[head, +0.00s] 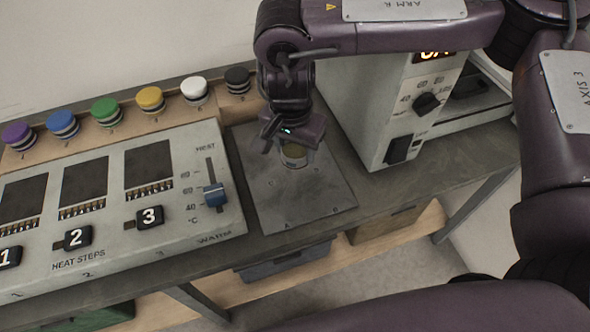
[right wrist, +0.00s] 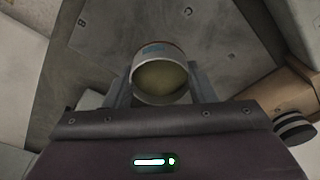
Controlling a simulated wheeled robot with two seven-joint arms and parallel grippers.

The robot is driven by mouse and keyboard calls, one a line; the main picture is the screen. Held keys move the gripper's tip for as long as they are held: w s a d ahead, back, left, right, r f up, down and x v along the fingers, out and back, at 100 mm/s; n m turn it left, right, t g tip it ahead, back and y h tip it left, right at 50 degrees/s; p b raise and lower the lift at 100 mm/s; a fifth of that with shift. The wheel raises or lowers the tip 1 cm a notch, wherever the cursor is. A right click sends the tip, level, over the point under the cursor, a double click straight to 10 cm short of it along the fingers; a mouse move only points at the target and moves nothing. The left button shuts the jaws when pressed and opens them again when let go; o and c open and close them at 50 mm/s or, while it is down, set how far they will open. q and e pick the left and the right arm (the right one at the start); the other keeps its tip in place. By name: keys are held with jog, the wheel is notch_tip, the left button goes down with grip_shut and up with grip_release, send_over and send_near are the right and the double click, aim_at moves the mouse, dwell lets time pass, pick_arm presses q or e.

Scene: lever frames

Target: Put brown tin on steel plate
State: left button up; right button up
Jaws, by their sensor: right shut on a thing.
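The tin (head: 294,157) is small and round, with a pale metal wall and a brownish-yellow top. It also shows in the right wrist view (right wrist: 160,77), where a brown edge and a blue label show on its far side. My right gripper (head: 291,147) is shut on the tin, with one finger on each side. The tin is over the upper middle of the steel plate (head: 300,203); I cannot tell whether it touches the plate. The plate is grey, flat and lettered near its corners. My left gripper is not in view.
A heat panel (head: 215,222) with a blue slider lies left of the plate. A white instrument (head: 372,120) with a black knob stands at its right. Several coloured buttons (head: 150,99) line the back. The plate's front part is clear.

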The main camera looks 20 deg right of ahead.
aim_at(295, 153)
notch_tip(295, 153, down, 4)
jog(key=shift+r, duration=0.2)
notch_tip(295, 153, down, 3)
jog(key=shift+s+f+b, duration=0.1)
jog(key=shift+f+b, duration=0.05)
jog(key=shift+b, duration=0.25)
jog(key=shift+f, duration=0.25)
jog(key=shift+f, duration=0.1)
jog(key=o, duration=1)
